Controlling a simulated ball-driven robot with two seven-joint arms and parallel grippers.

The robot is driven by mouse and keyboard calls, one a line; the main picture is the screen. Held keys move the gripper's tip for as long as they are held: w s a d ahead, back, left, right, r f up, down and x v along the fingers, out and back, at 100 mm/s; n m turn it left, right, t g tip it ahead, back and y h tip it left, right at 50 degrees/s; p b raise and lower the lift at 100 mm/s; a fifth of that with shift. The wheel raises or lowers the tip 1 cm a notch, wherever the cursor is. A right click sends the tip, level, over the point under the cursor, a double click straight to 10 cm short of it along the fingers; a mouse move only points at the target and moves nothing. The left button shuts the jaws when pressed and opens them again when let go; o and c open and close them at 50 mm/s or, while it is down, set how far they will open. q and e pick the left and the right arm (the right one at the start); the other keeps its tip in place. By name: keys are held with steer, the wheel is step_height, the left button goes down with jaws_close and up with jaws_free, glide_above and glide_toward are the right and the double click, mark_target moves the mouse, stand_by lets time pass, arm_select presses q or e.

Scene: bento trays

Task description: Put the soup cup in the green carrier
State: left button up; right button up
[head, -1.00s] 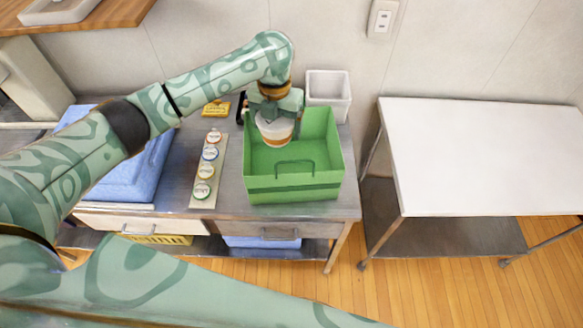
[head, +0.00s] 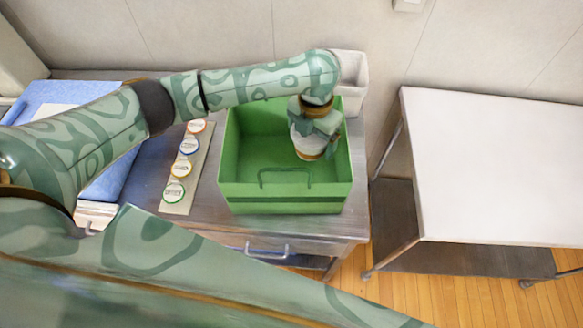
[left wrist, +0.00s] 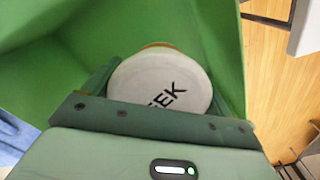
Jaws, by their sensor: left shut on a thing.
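The green carrier (head: 285,192) stands on the metal table, open at the top, with a handle on its front wall. My left gripper (head: 312,138) reaches down into its right part, shut on the soup cup (head: 308,148). The cup is white with a brown-orange band low down. In the left wrist view the cup's white lid (left wrist: 160,82) shows between the fingers, with dark letters partly hidden by the gripper. Green carrier walls surround it. I cannot tell whether the cup touches the carrier floor. My right gripper is not in view.
A strip with several round labelled lids (head: 188,146) lies left of the carrier. A white bin (head: 352,75) stands behind the carrier. A white-topped cart (head: 490,160) stands to the right.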

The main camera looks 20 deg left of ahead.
arm_select(q)
steer(key=shift+w+f+b, duration=0.25)
steer(key=shift+f+b, duration=0.25)
steer(key=shift+f, duration=0.75)
step_height(320, 180, down, 8)
steer(key=b, duration=0.2)
steer(key=shift+f+b, duration=0.15)
steer(key=shift+b, duration=0.25)
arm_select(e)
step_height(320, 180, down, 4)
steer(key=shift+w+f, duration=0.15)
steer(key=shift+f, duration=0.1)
arm_select(q)
steer(key=shift+s, duration=0.1)
steer(key=shift+f, duration=0.2)
steer(key=o, duration=1)
steer(key=shift+c, duration=0.2)
steer(key=shift+r, duration=0.15)
step_height(320, 180, up, 12)
steer(key=p, duration=0.4)
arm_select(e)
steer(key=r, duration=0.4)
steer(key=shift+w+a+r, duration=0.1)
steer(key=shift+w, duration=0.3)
